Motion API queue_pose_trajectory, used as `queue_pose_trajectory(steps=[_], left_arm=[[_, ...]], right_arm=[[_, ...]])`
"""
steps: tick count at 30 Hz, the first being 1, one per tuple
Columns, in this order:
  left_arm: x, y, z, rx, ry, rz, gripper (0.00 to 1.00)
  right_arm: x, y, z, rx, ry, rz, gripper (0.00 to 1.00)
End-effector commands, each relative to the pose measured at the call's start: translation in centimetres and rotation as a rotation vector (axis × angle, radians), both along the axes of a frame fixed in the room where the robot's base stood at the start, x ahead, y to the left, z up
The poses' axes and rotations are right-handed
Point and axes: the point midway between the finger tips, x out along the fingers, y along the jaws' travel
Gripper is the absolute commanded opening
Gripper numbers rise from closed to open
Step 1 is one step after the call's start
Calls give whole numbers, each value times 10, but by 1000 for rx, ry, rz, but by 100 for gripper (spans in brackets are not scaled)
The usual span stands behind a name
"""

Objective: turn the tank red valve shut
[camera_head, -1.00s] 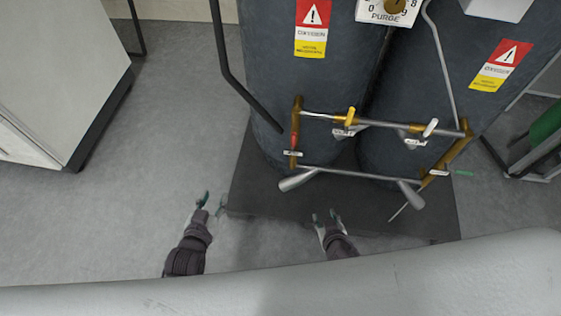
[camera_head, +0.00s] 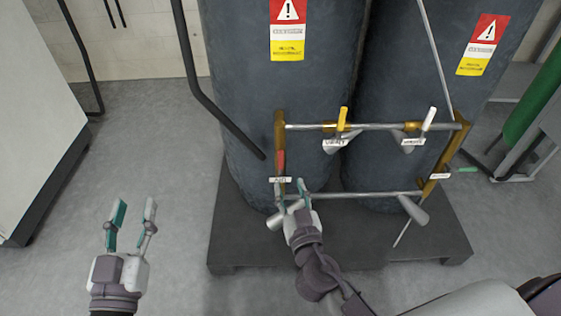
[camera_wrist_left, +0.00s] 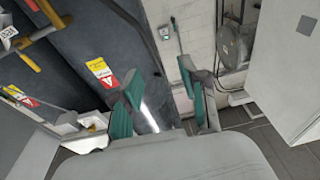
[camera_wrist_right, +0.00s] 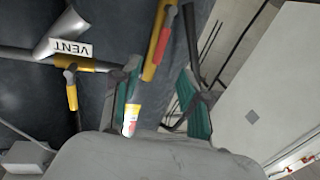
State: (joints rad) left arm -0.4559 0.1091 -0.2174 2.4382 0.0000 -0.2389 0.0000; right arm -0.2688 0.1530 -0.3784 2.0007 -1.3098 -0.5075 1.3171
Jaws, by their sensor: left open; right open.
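The red valve handle (camera_head: 281,160) is on the upright brass pipe (camera_head: 280,125) at the left end of the tank piping. It also shows in the right wrist view (camera_wrist_right: 162,46), ahead of and between the fingers in the picture. My right gripper (camera_head: 291,188) is open just below the red handle, close to the pipe's lower part. Whether the fingers touch the pipe, I cannot tell. My left gripper (camera_head: 134,212) is open and empty over the floor at the left, well away from the valve. The two dark tanks (camera_head: 235,120) stand behind the piping.
A yellow handle (camera_head: 342,119) and a white handle (camera_head: 429,118) stick up from the upper pipe. A black bent bar (camera_head: 205,98) passes left of the piping. The tanks stand on a dark platform (camera_head: 235,245). A pale cabinet (camera_head: 35,130) is at far left; floor between is clear.

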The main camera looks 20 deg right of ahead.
Motion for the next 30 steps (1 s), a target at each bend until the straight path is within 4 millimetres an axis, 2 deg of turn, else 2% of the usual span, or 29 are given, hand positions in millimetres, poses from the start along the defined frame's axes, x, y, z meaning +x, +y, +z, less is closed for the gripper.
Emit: queue_pose_trajectory(steps=[1, 6, 12, 18, 26, 30], left_arm=[[0, 1, -5, 11, 42, 2, 44], [1, 3, -22, 34, 132, 7, 44], [0, 4, -29, 44, 165, 10, 44], [0, 4, -30, 45, 171, 11, 44], [0, 4, -30, 45, 171, 11, 44], [0, 4, -30, 45, 171, 11, 44]], right_arm=[[13, -1, 4, -3, -4, 0, 44], [50, -4, 2, -2, -2, 1, 44], [81, -7, 0, -2, -1, 1, 44], [94, -8, 0, -1, 1, 0, 44], [95, -8, -1, 0, 2, 0, 44], [95, -8, -1, 0, 2, 1, 24]])
